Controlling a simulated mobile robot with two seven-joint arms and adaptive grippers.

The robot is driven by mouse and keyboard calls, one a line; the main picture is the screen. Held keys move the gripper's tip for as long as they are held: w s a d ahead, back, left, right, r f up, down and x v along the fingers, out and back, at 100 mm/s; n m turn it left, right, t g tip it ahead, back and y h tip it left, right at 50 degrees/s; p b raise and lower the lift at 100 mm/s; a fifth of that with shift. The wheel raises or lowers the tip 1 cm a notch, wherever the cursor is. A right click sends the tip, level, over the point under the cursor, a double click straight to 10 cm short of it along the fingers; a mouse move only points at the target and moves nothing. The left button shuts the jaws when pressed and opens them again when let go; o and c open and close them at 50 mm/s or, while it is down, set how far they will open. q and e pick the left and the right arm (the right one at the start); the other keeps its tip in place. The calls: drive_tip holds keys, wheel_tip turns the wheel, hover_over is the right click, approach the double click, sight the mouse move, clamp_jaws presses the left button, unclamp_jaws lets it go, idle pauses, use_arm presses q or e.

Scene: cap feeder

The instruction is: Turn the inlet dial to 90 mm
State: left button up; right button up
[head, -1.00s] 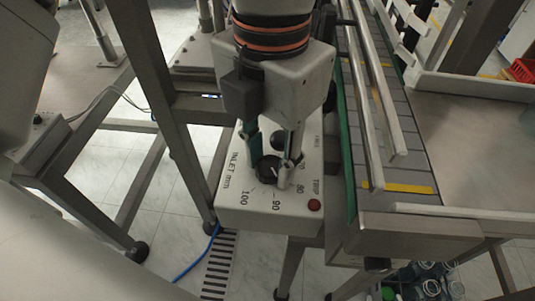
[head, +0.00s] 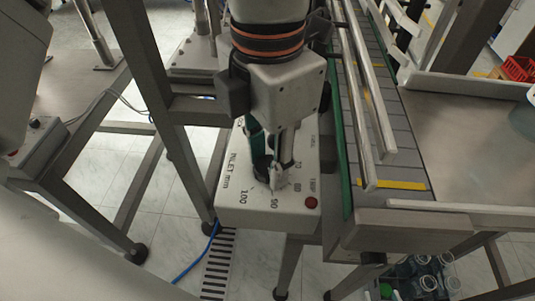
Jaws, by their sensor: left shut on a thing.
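The inlet dial (head: 261,166) is a black knob on top of a pale grey control box (head: 262,216) in the middle of the head view. The scale around it reads "INLET mm" with 100 and 90 legible along the front. My left gripper (head: 268,168) reaches down from above and is shut on the dial, one finger on each side. The fingers cover much of the knob, and I cannot see its pointer mark, so its reading cannot be told. My right gripper is not in view.
A conveyor (head: 385,125) with metal rails runs close on the right. A steel frame leg (head: 165,110) stands to the left. Clear bottles (head: 425,275) are below right.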

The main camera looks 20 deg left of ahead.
sight(268, 165)
use_arm(q)
drive_tip(key=o, duration=1.1)
wheel_tip(268, 165, up, 12)
drive_tip(key=shift+f, duration=0.1)
